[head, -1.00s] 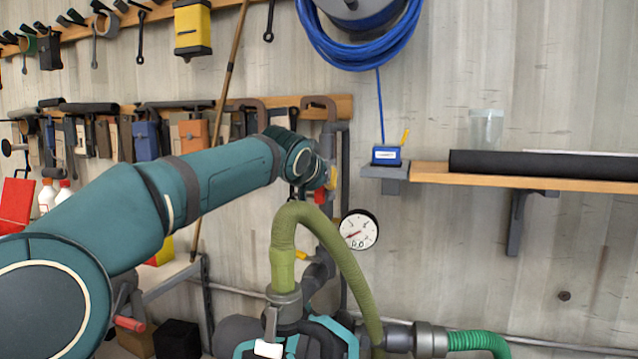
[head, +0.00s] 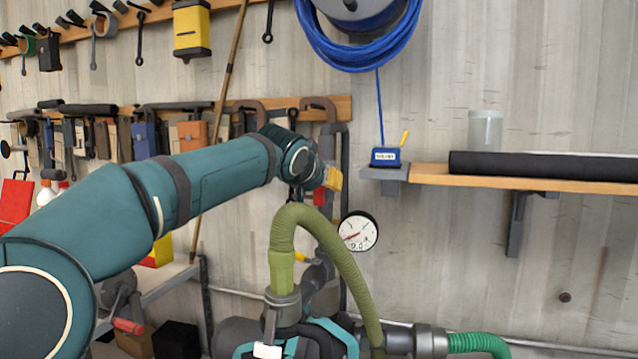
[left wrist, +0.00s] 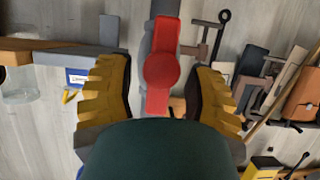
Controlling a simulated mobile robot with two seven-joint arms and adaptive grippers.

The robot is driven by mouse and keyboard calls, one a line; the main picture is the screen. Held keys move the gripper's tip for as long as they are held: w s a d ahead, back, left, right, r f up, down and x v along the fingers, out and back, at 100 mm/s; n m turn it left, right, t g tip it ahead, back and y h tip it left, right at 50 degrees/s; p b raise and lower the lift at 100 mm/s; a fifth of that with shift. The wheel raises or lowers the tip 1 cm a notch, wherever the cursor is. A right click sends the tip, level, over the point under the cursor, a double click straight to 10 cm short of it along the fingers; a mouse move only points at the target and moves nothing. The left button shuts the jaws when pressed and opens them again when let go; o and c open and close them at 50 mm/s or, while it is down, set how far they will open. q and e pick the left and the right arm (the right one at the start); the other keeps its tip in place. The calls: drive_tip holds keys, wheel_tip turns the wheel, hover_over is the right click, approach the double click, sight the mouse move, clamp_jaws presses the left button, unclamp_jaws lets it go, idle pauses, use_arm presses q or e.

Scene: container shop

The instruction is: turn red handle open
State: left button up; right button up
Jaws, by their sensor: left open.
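The red handle (left wrist: 161,72) sits on a grey vertical pipe in the left wrist view, with a round hub and a straight lever in line with the pipe. My left gripper (left wrist: 158,68) is open, with one yellow ribbed finger on each side of the handle. I cannot tell whether either finger touches it. In the head view my left gripper (head: 331,178) reaches the pipe above the gauge, and only a small red part of the handle (head: 319,197) shows below it. My right gripper is not in view.
A round pressure gauge (head: 358,231) is right of the pipe. A thick green hose (head: 345,255) arches in front, below my gripper. A wooden shelf (head: 520,178) holds a black roll (head: 540,166) and a clear container (head: 485,129). Tools hang on the wall at left.

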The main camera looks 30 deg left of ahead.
use_arm(q)
drive_tip(key=v, duration=1.1)
drive_tip(key=shift+f, duration=0.1)
